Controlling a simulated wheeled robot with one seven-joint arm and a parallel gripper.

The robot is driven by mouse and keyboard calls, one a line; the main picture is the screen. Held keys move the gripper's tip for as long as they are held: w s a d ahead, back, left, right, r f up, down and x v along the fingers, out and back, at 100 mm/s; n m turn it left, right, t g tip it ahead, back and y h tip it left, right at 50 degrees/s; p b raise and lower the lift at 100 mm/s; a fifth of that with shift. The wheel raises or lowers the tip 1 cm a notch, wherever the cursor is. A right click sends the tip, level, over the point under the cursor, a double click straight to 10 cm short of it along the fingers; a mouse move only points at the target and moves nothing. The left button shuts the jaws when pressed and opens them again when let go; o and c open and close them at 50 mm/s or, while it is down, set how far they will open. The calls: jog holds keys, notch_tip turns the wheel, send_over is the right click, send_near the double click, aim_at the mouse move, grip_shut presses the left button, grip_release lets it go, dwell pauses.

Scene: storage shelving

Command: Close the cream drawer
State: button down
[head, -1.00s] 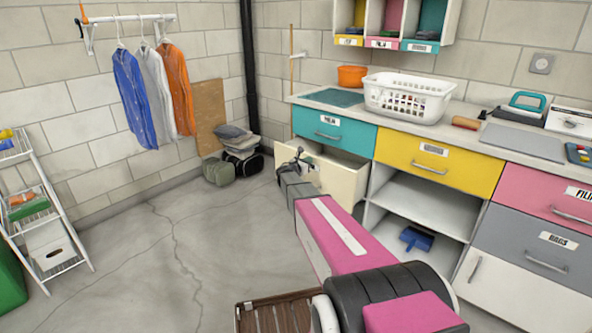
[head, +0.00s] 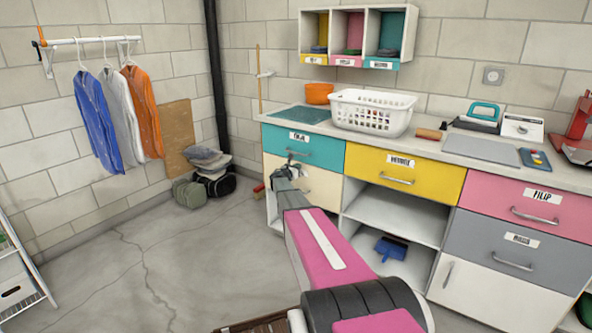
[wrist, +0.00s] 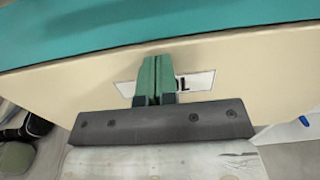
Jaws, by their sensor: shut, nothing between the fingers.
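The cream drawer (head: 318,188) is below the teal drawer (head: 318,149) at the left end of the counter. Its front looks about in line with the teal front; a small gap cannot be ruled out. In the wrist view the cream front (wrist: 235,70) fills the middle, with a white label (wrist: 200,83) ending in "OL". My gripper (wrist: 158,60) is shut and empty, its green fingers in front of that label, at or very close to the surface. In the head view my gripper (head: 290,163) hides part of the cream front. The drawer's handle is not clearly visible.
The yellow drawer (head: 405,172) and an open shelf (head: 395,215) holding a blue dustpan (head: 391,248) are right of the cream drawer. Bags (head: 208,176) lie on the floor to the left. The floor (head: 180,260) in front of them is clear.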

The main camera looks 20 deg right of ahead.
jog(key=shift+w+d+r, duration=0.1)
jog(key=shift+w+d, duration=0.2)
jog(key=v, duration=1.5)
jog(key=s+a+f+m+g+y, duration=0.1)
jog(key=s+f+m+g+y, duration=0.1)
jog(key=s+m, duration=0.45)
jog(key=s+a+f+m+g+y, duration=0.1)
jog(key=s+a+f+m+g, duration=0.15)
jog(key=s, duration=0.65)
jog(key=s+f+m+g+y, duration=0.1)
jog(key=s+m+g+y, duration=0.15)
jog(key=s+m, duration=0.35)
jog(key=s+a+m+g+y, duration=0.1)
jog(key=s+a+m+y, duration=0.3)
jog(key=s+a, duration=0.3)
jog(key=s+a+f+m+g+y, duration=0.1)
jog(key=s+a+m+y, duration=0.4)
jog(key=s, duration=0.9)
jog(key=shift+s+a+m+g, duration=0.4)
jog(key=shift+a+m+g, duration=0.3)
jog(key=shift+a, duration=0.55)
